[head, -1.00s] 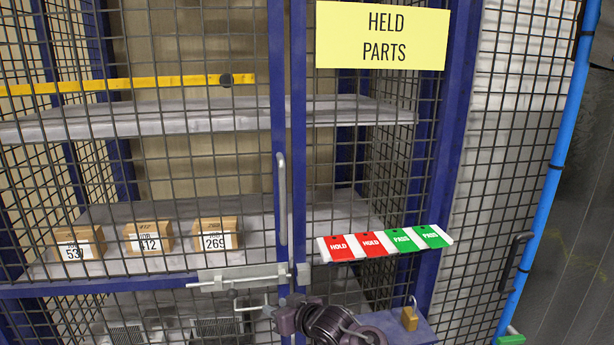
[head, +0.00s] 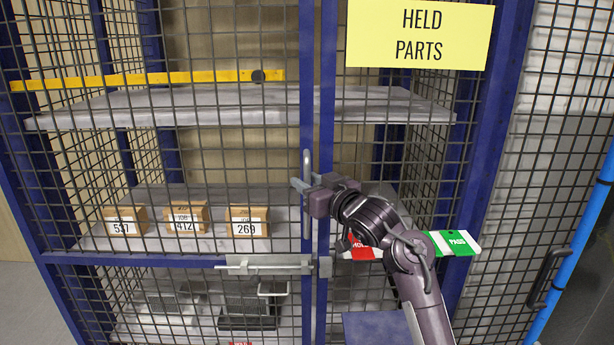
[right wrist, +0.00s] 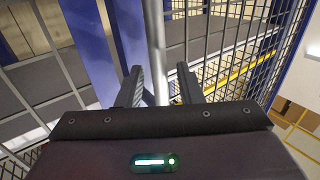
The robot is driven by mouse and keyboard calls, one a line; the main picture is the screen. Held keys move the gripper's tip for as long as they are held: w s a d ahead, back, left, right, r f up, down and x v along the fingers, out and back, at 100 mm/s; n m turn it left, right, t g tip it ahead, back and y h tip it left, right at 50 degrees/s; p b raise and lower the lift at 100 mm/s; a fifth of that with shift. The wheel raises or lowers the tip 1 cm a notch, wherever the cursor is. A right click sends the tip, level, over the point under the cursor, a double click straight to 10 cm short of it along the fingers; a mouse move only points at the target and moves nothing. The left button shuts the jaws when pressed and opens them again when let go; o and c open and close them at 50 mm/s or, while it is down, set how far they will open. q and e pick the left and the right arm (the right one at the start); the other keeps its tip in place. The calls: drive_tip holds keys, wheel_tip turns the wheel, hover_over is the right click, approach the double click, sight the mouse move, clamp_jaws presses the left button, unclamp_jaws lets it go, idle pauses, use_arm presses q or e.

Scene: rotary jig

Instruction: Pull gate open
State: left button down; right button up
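The gate (head: 306,90) is a blue-framed mesh panel on the cage's left part, and its edge stands against the neighbouring blue post. A vertical grey pull handle (head: 307,230) is fixed on the gate's edge; it also shows in the right wrist view (right wrist: 155,45). My left gripper is not in view.
Boxes 537 (head: 125,221), 412 (head: 186,220) and 269 (head: 247,221) stand on a shelf behind the mesh. A blue ledge (head: 375,328) lies below. A yellow sign (head: 420,35) is above.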

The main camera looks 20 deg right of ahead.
drive_tip(key=shift+w+a, duration=0.15)
drive_tip(key=shift+w, duration=0.25)
drive_tip(key=shift+c, duration=0.4)
clamp_jaws()
